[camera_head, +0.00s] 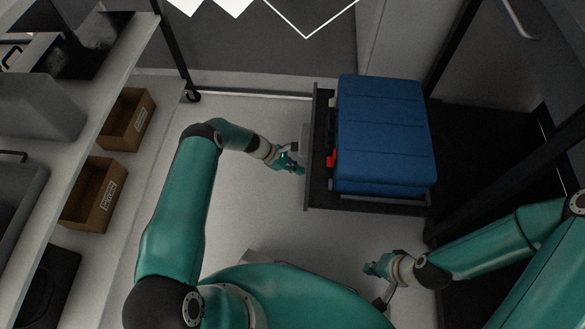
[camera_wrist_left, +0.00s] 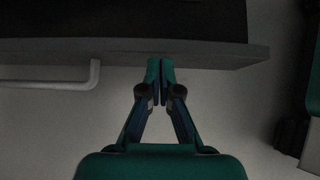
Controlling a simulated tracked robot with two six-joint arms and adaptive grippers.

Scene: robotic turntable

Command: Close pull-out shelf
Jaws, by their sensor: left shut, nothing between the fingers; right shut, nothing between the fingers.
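The pull-out shelf (camera_head: 317,190) stands out from the dark rack at the right in the head view and carries a blue case (camera_head: 385,130). Its grey front edge also shows across the left wrist view (camera_wrist_left: 215,50), with a light bar handle (camera_wrist_left: 60,84) below it on the left. My left gripper (camera_head: 300,170) is shut and empty at the shelf's front edge. In the left wrist view its fingertips (camera_wrist_left: 160,65) overlap the edge, but I cannot tell if they touch it. My right gripper (camera_head: 369,268) is shut and empty, in front of the shelf's near side.
A light shelving unit (camera_head: 110,100) at the left holds grey bins (camera_head: 35,100) and cardboard boxes (camera_head: 128,120). The floor (camera_head: 240,190) between it and the pull-out shelf is clear. A dark rack post (camera_head: 455,45) stands behind the blue case.

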